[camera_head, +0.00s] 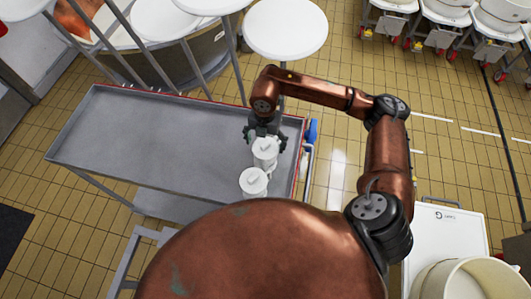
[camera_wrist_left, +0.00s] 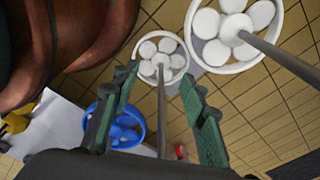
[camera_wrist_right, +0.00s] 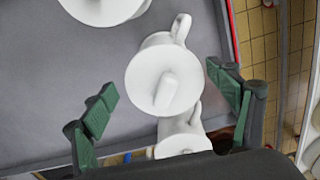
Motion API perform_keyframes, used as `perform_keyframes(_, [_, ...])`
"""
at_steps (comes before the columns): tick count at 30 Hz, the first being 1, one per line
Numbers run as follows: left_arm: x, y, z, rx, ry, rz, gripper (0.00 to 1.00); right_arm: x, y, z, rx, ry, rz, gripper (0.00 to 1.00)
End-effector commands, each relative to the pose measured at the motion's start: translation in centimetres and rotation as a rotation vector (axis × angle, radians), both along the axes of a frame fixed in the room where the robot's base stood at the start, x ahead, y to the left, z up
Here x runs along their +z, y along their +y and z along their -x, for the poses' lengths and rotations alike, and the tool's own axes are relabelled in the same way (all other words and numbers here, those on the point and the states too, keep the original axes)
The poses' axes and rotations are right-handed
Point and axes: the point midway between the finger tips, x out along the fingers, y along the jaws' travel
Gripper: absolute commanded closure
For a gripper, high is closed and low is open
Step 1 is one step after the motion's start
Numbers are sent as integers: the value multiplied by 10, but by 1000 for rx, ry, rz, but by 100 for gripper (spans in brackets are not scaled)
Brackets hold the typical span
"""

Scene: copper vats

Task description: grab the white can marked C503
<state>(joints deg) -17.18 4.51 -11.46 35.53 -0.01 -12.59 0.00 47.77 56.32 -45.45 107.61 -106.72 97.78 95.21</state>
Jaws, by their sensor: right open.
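White lidded cans with side handles stand on a grey trolley tray (camera_head: 150,135). In the head view one white can (camera_head: 264,158) is at my right gripper (camera_head: 266,140), and another white can (camera_head: 253,182) stands nearer me. The right wrist view shows a white can (camera_wrist_right: 165,80) between the spread fingers, one at the top edge (camera_wrist_right: 100,5), and a partly hidden one below (camera_wrist_right: 183,142). No C503 marking is legible. My right gripper is open; contact with the can cannot be told. My left gripper (camera_wrist_left: 160,92) is open and empty, seen only in its wrist view.
The tray has a raised rim, and its left part is bare. White round tabletops (camera_head: 285,28) and grey posts stand behind it. A white bin (camera_head: 470,280) stands at lower right.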

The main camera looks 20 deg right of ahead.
Motion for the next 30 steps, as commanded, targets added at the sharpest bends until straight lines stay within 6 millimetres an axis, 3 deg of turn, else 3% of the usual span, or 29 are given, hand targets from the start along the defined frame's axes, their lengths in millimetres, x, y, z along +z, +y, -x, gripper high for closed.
perform_keyframes(5, [10,1,19,5,25,-2,60,-17,0,4,-1,4,0,19])
perform_keyframes(14, [28,0,-2,0,-3,0,60,-55,0,5,-1,1,-1,19])
perform_keyframes(22, [28,0,-11,-2,-14,1,60,-59,0,5,0,0,0,20])
perform_keyframes(30, [27,1,0,0,0,-1,60,-59,0,5,0,0,0,38])
